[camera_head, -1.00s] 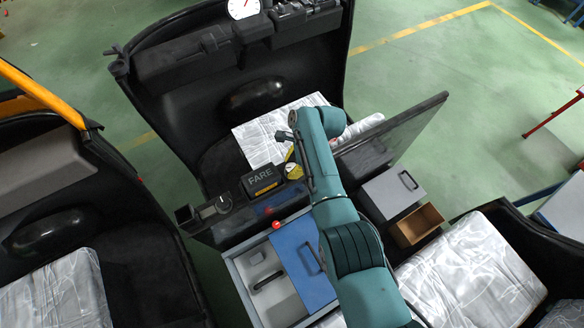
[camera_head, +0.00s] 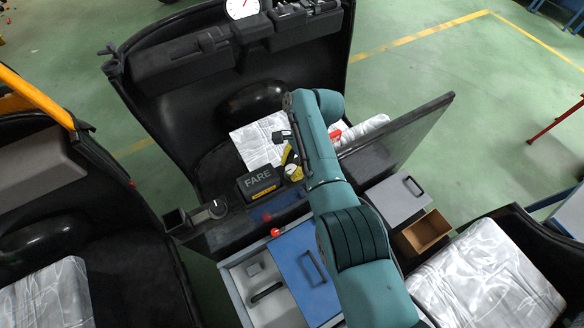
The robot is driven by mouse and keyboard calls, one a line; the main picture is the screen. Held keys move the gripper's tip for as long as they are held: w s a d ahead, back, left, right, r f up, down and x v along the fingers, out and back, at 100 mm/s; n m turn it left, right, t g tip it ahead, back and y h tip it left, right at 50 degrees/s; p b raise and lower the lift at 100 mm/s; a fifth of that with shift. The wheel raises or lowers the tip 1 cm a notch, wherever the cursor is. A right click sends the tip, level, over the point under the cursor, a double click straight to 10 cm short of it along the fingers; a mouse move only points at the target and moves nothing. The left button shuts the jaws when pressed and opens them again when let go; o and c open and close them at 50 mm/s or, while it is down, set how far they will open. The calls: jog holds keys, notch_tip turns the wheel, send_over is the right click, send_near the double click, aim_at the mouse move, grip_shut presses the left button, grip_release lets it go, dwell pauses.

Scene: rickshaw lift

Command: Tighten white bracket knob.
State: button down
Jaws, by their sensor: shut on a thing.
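My teal arm reaches from the lower right up over the middle of the vehicle, and its wrist bends down behind the upper link. My gripper is hidden behind that link, so its fingers do not show. A small yellow piece and a round white piece (camera_head: 293,172) show just left of the arm, beside the black FARE box (camera_head: 258,184). I cannot tell whether the white piece is the bracket knob. A dark knob (camera_head: 217,208) sits at the left end of the dark panel.
A tall dark panel (camera_head: 405,135) stands right of the arm. Below are a grey case with a blue lid (camera_head: 303,262), a red button (camera_head: 275,232) and an open brown box (camera_head: 428,230). Silver-covered seats (camera_head: 488,270) lie around. A white dial (camera_head: 242,8) is at the top.

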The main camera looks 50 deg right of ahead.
jog(key=shift+f, duration=0.2)
jog(key=c, duration=0.6)
grip_release()
jog(key=shift+r, duration=0.1)
jog(key=shift+r, duration=0.1)
jog(key=v, duration=1.2)
